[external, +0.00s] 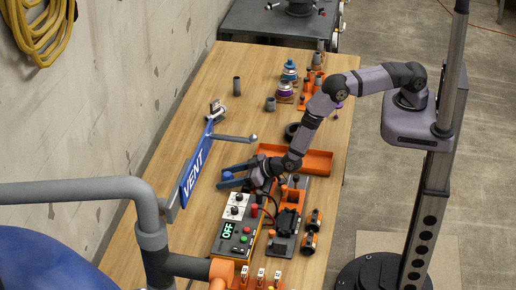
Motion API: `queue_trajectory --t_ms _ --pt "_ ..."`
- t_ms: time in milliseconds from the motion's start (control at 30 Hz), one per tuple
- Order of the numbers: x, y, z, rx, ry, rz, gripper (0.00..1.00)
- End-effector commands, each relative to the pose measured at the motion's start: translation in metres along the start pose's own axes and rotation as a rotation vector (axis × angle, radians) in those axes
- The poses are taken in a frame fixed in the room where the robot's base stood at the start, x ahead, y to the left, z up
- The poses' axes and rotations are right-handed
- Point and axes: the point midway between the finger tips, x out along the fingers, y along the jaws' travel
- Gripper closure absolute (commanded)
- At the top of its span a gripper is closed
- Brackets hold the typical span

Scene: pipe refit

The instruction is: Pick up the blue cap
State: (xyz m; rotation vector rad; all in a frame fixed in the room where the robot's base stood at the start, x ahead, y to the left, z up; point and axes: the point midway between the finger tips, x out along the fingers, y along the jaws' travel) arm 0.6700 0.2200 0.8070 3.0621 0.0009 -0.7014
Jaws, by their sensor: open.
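A small blue cap (228,175) shows at the left end of my gripper, low over the wooden table. My gripper (224,177) reaches left from the arm with its two dark fingers spread apart. The cap appears to lie between or just beside the fingertips; at this size I cannot tell whether they touch it. What lies under the cap is hard to make out.
A blue VENT lever (196,168) stands left of my gripper. A control box reading OFF (228,231) is in front. An orange tray (314,161) lies behind, and blue and purple jars (288,78) stand farther back.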

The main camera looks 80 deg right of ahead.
Motion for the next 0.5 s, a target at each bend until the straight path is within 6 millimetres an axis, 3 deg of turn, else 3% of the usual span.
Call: queue_trajectory --t_ms 200,367,500 --pt "0.0001 0.0002 -0.0001 0.000 0.000 0.000 0.48" --pt "0.0000 0.0002 -0.0002 0.000 0.000 0.000 0.86" --pt "0.0000 0.0002 -0.0003 0.000 0.000 0.000 0.90"
